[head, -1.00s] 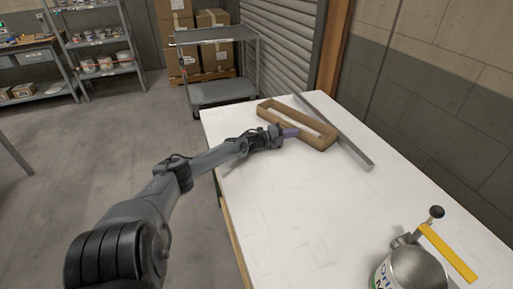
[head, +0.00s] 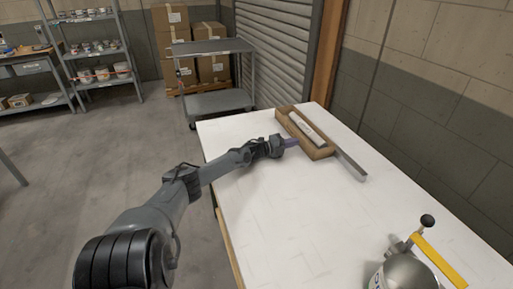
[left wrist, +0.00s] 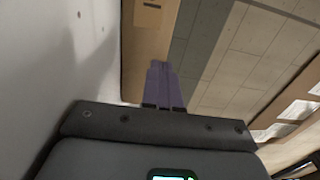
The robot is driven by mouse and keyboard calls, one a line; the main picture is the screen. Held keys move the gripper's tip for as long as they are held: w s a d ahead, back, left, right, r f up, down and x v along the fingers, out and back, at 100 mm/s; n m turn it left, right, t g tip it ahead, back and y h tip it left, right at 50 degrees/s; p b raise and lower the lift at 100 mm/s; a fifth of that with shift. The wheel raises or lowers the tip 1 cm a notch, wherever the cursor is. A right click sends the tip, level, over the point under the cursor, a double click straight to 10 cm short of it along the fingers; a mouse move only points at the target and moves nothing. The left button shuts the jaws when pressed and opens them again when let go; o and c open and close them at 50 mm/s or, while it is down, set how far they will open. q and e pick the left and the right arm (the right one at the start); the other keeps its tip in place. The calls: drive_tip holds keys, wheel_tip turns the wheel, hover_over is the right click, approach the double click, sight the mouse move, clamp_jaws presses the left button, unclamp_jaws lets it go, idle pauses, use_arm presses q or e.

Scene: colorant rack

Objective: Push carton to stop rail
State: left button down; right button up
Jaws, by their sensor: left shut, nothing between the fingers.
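The brown open carton (head: 320,153) lies on the far part of the white table, with a pale thing inside it. The grey stop rail (head: 350,165) runs along the carton's right side. Carton and rail look roughly parallel and very close; I cannot tell if they touch all along. My left gripper (head: 292,143) is shut and empty, its purple fingertips at the carton's left long side. In the left wrist view the shut fingers (left wrist: 163,80) point at the brown carton wall (left wrist: 148,45). My right gripper is not in view.
The white table (head: 270,215) is clear in its middle. A metal can with a yellow-handled device (head: 435,260) stands at the near right. A grey cart (head: 215,102) stands beyond the table, and a block wall runs along the right.

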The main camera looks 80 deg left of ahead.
use_arm(q)
drive_tip(key=s, duration=0.1)
drive_tip(key=s+p, duration=0.1)
drive_tip(key=s, duration=0.1)
drive_tip(key=s+p, duration=0.1)
drive_tip(key=s, duration=0.1)
drive_tip(key=shift+d+f, duration=0.1)
drive_tip(key=shift+d, duration=0.25)
drive_tip(key=s+p, duration=0.1)
drive_tip(key=s, duration=0.1)
drive_tip(key=s+p, duration=0.1)
drive_tip(key=s, duration=0.1)
drive_tip(key=s+d+p, duration=0.1)
drive_tip(key=s, duration=0.1)
drive_tip(key=shift+p, duration=0.3)
drive_tip(key=shift+s, duration=0.4)
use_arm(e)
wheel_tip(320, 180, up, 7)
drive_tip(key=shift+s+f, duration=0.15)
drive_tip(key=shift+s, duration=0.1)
use_arm(q)
drive_tip(key=c, duration=1.8)
unclamp_jaws()
drive_tip(key=shift+c, duration=0.2)
